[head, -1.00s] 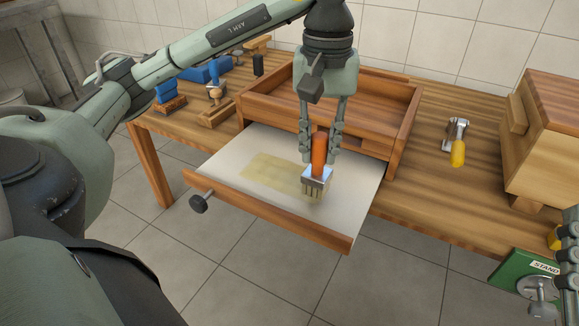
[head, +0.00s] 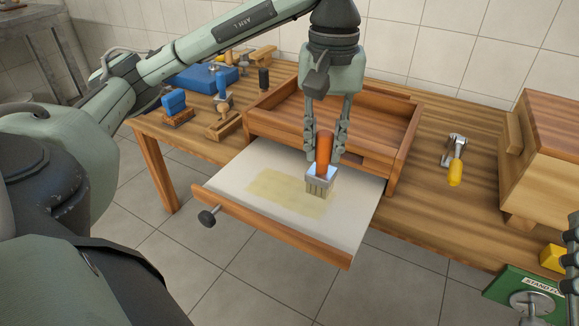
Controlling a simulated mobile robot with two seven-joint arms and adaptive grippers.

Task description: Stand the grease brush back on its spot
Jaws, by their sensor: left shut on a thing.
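The grease brush (head: 322,161) has an orange handle, a shiny metal collar and pale bristles. It is held nearly upright, bristles down, over the white board of the pulled-out drawer (head: 345,215). My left gripper (head: 325,150) is shut on the brush handle. I cannot tell whether the bristles touch the board. A yellowish greasy patch (head: 285,190) lies on the board to the left of the brush. My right gripper (head: 572,240) shows only partly at the right edge, and its jaws cannot be made out.
The wooden frame (head: 405,130) stands behind the drawer. At the left are a blue-handled brush (head: 174,105), a wooden block holder (head: 224,126) and a blue case (head: 203,76). A yellow-handled tool (head: 455,170), a wooden box (head: 555,150) and a green sign (head: 530,290) are at the right.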

